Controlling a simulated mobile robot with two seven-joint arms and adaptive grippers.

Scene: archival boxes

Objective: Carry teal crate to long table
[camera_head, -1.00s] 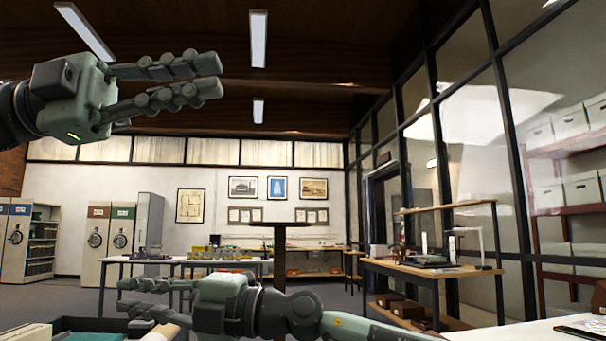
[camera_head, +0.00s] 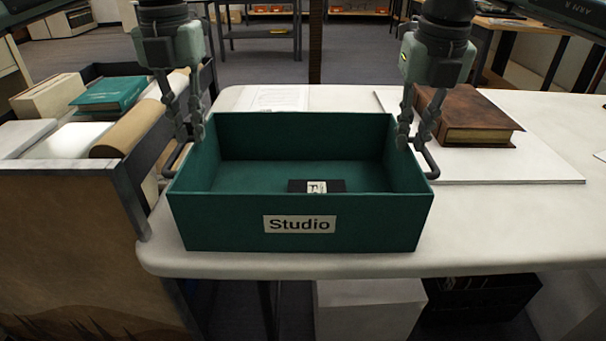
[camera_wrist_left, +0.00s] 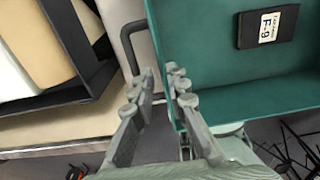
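The teal crate (camera_head: 240,225), an open box labelled "Studio", stands upright on the white long table (camera_head: 500,225), near its front left edge. A small dark labelled item (camera_head: 335,186) lies inside; it also shows in the left wrist view (camera_wrist_left: 262,40). My left gripper (camera_head: 192,138) points down at the crate's left handle (camera_head: 176,160). In the left wrist view its fingers (camera_wrist_left: 162,85) are apart, beside the handle bar (camera_wrist_left: 128,45) and crate wall; whether they touch is unclear. My right gripper (camera_head: 415,138) points down at the right handle (camera_head: 432,165), fingers apart.
A cart (camera_head: 75,190) with books and a brown roll stands close on the left. A brown book (camera_head: 470,117) lies on a white board (camera_head: 535,165) at right. Papers (camera_head: 278,98) lie behind the crate. Boxes stand under the table.

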